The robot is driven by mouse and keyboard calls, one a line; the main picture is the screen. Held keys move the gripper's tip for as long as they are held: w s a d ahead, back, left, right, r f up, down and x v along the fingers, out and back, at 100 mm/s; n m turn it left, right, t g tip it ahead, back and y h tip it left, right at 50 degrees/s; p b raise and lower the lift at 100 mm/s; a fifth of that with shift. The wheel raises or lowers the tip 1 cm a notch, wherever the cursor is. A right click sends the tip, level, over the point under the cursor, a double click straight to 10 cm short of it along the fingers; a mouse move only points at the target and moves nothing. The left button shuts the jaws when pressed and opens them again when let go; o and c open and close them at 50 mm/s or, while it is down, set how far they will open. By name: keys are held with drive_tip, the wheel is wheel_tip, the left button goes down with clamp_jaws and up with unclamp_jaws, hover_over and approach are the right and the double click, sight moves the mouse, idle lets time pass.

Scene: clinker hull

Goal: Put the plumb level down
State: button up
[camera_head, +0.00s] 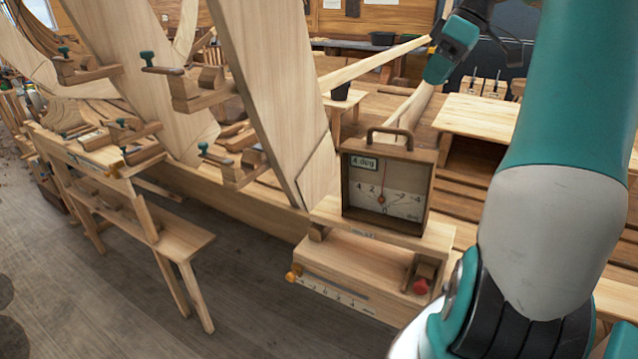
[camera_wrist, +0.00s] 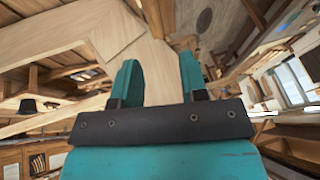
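The plumb level (camera_head: 387,188) is a wooden box with a brown handle on top, a pale dial, a red needle and a "4 deg" label. It stands upright on a wooden stand (camera_head: 345,262) beside the foot of a leaning plank. My gripper (camera_wrist: 158,65) shows in the wrist view with its two teal fingers apart and nothing between them. In the head view a teal part of my gripper (camera_head: 452,50) is above and behind the level, clear of its handle. The level is not recognisable in the wrist view.
The stand has a slanted scale, a yellow knob (camera_head: 293,273) and a red knob (camera_head: 421,286). A large leaning plank (camera_head: 278,100) rises just left of the level. A low trestle bench (camera_head: 130,190) with clamps and tools stands at left. Floor between is clear.

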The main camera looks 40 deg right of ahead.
drive_tip(key=w+a+f+n+g+y, duration=0.1)
drive_tip(key=w+a, duration=0.1)
drive_tip(key=a, duration=1.2)
drive_tip(key=w+a+f+y, duration=0.1)
drive_tip(key=w+a+f, duration=0.15)
drive_tip(key=a, duration=1.15)
drive_tip(key=s+a+f+n+g, duration=0.1)
drive_tip(key=s+a+f, duration=0.3)
drive_tip(key=s+a, duration=0.3)
drive_tip(key=s+a+f+n+g+h, duration=0.1)
drive_tip(key=s+a+f, duration=0.3)
drive_tip(key=s+a, duration=0.3)
drive_tip(key=shift+s+h, duration=0.3)
drive_tip(key=shift+s, duration=0.9)
